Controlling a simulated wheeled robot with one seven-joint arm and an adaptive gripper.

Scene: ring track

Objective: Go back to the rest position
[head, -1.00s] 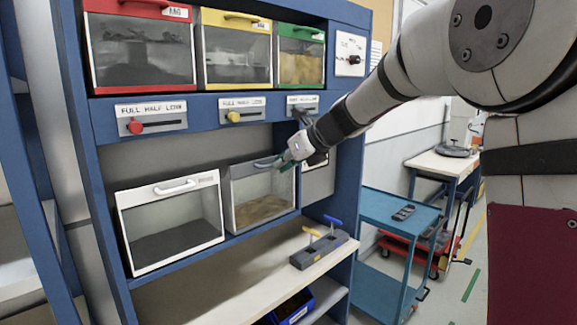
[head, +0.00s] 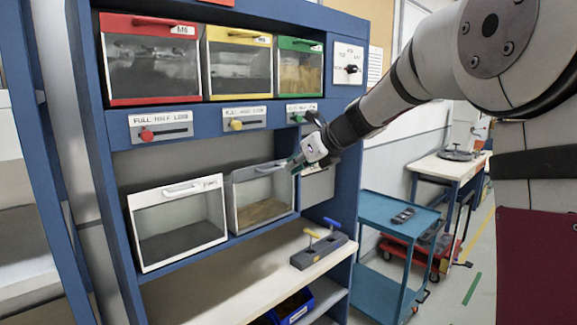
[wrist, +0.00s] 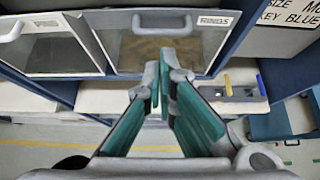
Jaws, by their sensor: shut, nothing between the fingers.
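My gripper (head: 298,164) is shut and empty, in the air in front of the blue shelf unit (head: 352,200). In the head view it is at the upper right edge of the clear bin with tan contents (head: 262,196). In the wrist view the gripper (wrist: 163,75) shows its teal finger pads coming together at the tips, below that bin, labelled RINGS (wrist: 215,21). My arm reaches in from the right. I cannot tell whether the fingertips touch the bin.
A white-framed bin with dark contents (head: 178,224) stands left. Red (head: 150,62), yellow (head: 240,62) and green (head: 300,70) bins sit above sliders. A grey block with yellow and blue handles (head: 318,250) lies on the shelf. A blue cart (head: 398,214) stands right.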

